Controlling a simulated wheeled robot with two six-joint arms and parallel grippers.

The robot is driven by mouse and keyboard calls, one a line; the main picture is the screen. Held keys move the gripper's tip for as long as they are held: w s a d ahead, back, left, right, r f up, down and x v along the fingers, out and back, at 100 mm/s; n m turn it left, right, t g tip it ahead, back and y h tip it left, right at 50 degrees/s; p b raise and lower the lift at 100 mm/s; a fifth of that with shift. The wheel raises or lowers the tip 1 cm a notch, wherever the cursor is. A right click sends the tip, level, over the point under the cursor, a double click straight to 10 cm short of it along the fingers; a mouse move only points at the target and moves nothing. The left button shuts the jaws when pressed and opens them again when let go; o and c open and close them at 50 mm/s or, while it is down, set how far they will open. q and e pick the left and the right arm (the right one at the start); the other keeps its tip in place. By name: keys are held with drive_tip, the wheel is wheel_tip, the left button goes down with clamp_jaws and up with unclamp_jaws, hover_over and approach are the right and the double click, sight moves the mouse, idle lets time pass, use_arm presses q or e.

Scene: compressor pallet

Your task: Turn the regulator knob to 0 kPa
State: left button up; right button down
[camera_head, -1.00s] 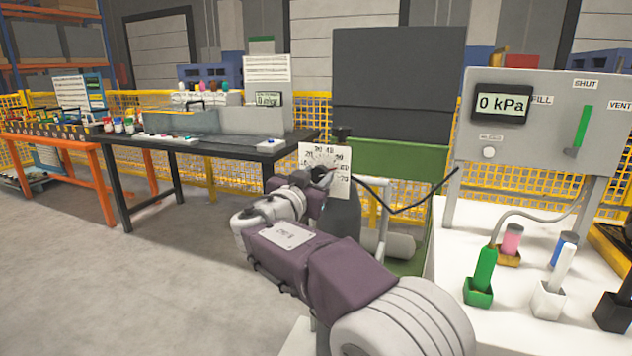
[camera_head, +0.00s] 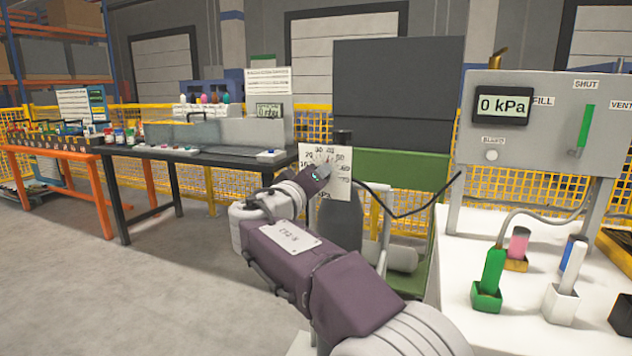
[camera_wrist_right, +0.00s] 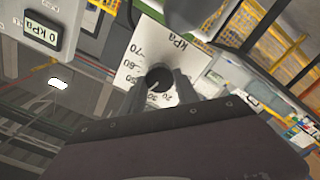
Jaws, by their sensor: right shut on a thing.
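The regulator's white dial plate (camera_head: 341,160) stands upright in the middle of the head view, with black numbers around its centre. It also shows in the right wrist view (camera_wrist_right: 132,62), with "kPa" and numbers including 60 and 70. The dark round knob (camera_wrist_right: 159,78) is at its centre. My right gripper (camera_wrist_right: 160,86) has its two dark fingers on either side of the knob and is shut on it. In the head view my right gripper (camera_head: 321,172) covers the knob, and its pointer cannot be made out. My left gripper is not in view.
A grey panel (camera_head: 535,145) at the right carries a display (camera_head: 502,105) reading 0 kPa and a green lever scale. Below it a white table (camera_head: 462,268) holds several coloured connectors in holders. A black cable (camera_head: 408,208) hangs near the dial. A dark bench stands behind left.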

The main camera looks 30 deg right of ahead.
drive_tip(key=shift+f+n+p, duration=0.2)
drive_tip(key=shift+n+p, duration=4.75)
drive_tip(key=shift+n, duration=7.15)
drive_tip(key=c, duration=0.9)
unclamp_jaws()
